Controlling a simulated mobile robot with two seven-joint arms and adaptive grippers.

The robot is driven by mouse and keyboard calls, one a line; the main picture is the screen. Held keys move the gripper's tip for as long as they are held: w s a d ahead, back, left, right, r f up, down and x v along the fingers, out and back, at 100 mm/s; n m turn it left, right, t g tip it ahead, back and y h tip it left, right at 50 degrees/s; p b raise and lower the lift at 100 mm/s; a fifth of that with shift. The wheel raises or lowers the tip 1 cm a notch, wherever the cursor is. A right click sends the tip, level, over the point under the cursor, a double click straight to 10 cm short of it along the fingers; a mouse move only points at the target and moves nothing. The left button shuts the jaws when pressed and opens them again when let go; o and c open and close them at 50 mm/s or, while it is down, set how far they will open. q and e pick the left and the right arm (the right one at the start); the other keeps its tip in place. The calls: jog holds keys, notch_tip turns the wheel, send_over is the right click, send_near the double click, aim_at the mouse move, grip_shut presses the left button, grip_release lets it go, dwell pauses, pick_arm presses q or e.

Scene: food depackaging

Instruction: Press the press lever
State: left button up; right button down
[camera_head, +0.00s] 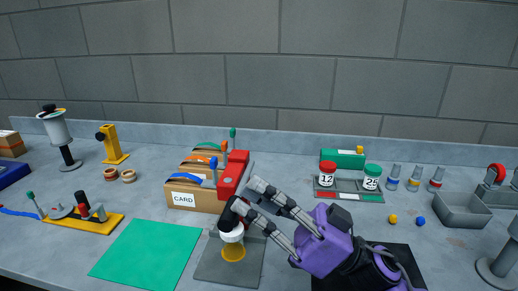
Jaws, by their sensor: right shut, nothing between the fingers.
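My right gripper (250,196), with a purple body and grey fingers, reaches in from the lower right. It is shut and empty. Its fingertips are just above and beside a small device (232,246) with a black top, white body and yellow ring, on a dark grey mat (212,270). A finger partly hides the device's black top; I cannot tell if they touch. Which part is the press lever is not certain. Upright levers with blue, orange and green knobs stand by a red block (233,174) behind the fingers. My left gripper is not in view.
A card box (191,200) stands behind the mat. A green mat (146,250) lies left, beyond it a yellow plate (63,224) with knobbed parts and a yellow stand (113,145). Numbered jars (327,178) and a grey bin (462,213) are right. The green mat is clear.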

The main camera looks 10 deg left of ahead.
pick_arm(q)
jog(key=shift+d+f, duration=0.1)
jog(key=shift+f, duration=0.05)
pick_arm(e)
jog(key=shift+s+f, duration=0.15)
jog(key=shift+f, duration=0.85)
jog(key=shift+s+f, duration=0.15)
jog(key=shift+f, duration=0.8)
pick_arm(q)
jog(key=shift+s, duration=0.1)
pick_arm(e)
jog(key=shift+f, duration=0.2)
pick_arm(q)
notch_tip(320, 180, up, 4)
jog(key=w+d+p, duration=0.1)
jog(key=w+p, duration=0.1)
jog(key=p, duration=0.1)
pick_arm(e)
notch_tip(320, 180, up, 6)
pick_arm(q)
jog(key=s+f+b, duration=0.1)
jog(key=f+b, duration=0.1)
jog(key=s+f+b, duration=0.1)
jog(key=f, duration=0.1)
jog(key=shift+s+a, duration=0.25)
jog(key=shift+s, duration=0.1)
pick_arm(e)
jog(key=w+v, duration=0.1)
jog(key=v, duration=1)
jog(key=shift+f, duration=0.4)
